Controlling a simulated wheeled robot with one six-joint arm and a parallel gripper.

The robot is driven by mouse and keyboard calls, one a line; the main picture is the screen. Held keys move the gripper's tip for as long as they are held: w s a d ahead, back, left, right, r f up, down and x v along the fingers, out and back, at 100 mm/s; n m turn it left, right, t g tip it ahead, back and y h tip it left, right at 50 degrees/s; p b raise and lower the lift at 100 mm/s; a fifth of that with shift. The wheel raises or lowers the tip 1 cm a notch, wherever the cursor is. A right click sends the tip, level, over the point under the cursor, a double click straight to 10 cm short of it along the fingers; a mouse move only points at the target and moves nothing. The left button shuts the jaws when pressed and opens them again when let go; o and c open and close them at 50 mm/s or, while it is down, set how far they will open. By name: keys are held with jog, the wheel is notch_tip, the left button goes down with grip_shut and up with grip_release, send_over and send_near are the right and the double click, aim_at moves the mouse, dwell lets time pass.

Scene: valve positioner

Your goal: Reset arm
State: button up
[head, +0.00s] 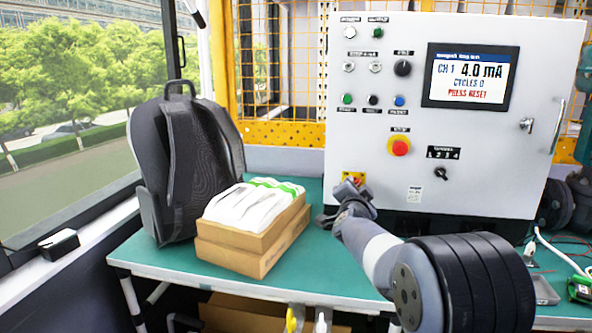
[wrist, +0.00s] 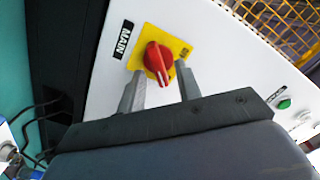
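My gripper (wrist: 160,88) is in front of the control cabinet's lower left, close to the red main switch knob (wrist: 158,57) on its yellow plate (wrist: 177,46). In the head view my gripper (head: 337,215) partly covers the yellow plate (head: 354,178). The cabinet (head: 460,25) has a screen (head: 470,76) reading "CH 1 4.0 mA", "CYCLES 0" and "PRESS RESET". Several buttons and knobs sit left of it, with a red stop button (head: 399,146) below.
A black backpack (head: 190,150) and open cardboard boxes (head: 250,240) with white packets stand on the green table (head: 150,265) at left. A window is behind them. Cables and a green device (head: 580,289) lie at right.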

jog(key=shift+w+d, duration=0.1)
jog(key=shift+w, duration=0.3)
jog(key=shift+s, duration=0.15)
jog(key=s+a, duration=0.2)
jog(key=s, duration=0.9)
jog(key=w+d+n+p, duration=0.1)
jog(key=w+n+p, duration=0.4)
jog(key=w+n, duration=0.3)
jog(key=w, duration=0.3)
jog(key=shift+w+d+p, duration=0.15)
jog(key=shift+d+p, duration=0.15)
